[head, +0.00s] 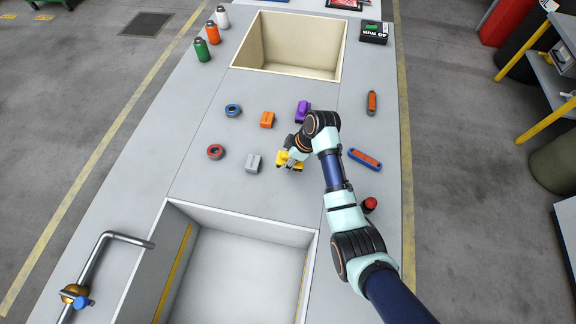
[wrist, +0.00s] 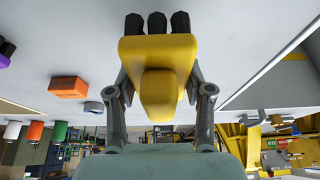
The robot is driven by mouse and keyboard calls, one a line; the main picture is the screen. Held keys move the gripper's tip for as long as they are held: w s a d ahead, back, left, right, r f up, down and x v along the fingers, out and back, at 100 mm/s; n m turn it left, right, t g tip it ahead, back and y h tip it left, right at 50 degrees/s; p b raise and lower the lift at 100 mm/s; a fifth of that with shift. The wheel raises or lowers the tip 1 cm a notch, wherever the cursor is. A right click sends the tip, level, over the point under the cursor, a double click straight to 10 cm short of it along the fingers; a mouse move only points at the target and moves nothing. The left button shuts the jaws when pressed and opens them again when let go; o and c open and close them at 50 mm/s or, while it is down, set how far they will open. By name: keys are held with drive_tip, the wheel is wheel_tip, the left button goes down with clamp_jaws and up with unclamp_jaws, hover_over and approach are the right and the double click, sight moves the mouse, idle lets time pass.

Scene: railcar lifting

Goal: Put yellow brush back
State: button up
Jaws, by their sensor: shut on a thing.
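The yellow brush (head: 283,157) is in my gripper (head: 291,160), over the middle of the grey table in the head view. In the wrist view the yellow brush (wrist: 158,62) fills the space between the two fingers of my gripper (wrist: 160,92), which are shut on its sides. Its black bristles (wrist: 156,22) point at the table surface, which lies at the top of that view. I cannot tell whether the bristles touch the table. My arm hides part of the brush in the head view.
Grey (head: 253,163), orange (head: 267,119) and purple (head: 302,111) blocks lie nearby, with blue (head: 233,110) and red (head: 215,152) rings to the left. An empty white bin (head: 262,227) is in front, an empty cream bin (head: 338,50) behind. A blue-orange tool (head: 365,159) lies right.

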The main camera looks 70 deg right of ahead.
drive_tip(key=shift+f+b, duration=0.55)
drive_tip(key=shift+f, duration=1.55)
drive_tip(key=shift+f, duration=0.1)
drive_tip(key=o, duration=1.2)
drive_tip(key=p+v, duration=0.3)
drive_tip(key=v, duration=0.9)
drive_tip(key=shift+w, duration=0.1)
